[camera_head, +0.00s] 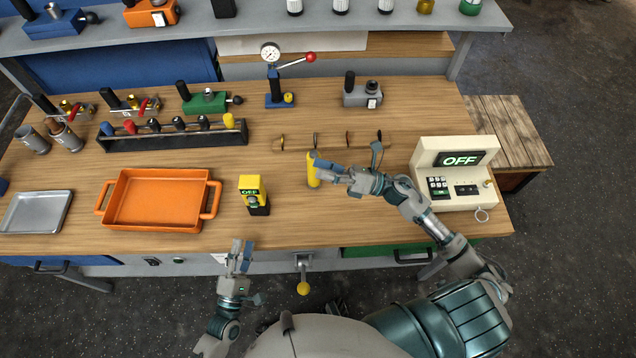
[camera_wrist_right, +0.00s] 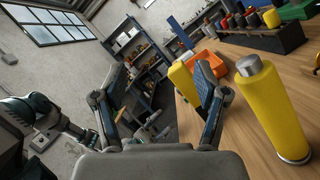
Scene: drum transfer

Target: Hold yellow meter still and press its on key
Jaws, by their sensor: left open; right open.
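The yellow meter (camera_head: 251,186) stands upright on the table, left of centre. Its small display reads OFF, and its lower part is black. A yellow block, probably the meter (camera_wrist_right: 183,82), shows behind one finger in the right wrist view. My left gripper (camera_head: 241,250) is open and empty in front of the table's front edge, below the meter. My right gripper (camera_head: 322,166) is open over the table, to the right of the meter and apart from it. Its spread fingers (camera_wrist_right: 162,75) hold nothing. The on key is too small to make out.
A yellow cylinder (camera_head: 313,176) with a metal cap stands right beside my right gripper and is large in the wrist view (camera_wrist_right: 272,112). An orange tray (camera_head: 160,220) lies left of the meter. A cream console (camera_head: 425,160) reading OFF stands right. Bare tabletop separates meter and cylinder.

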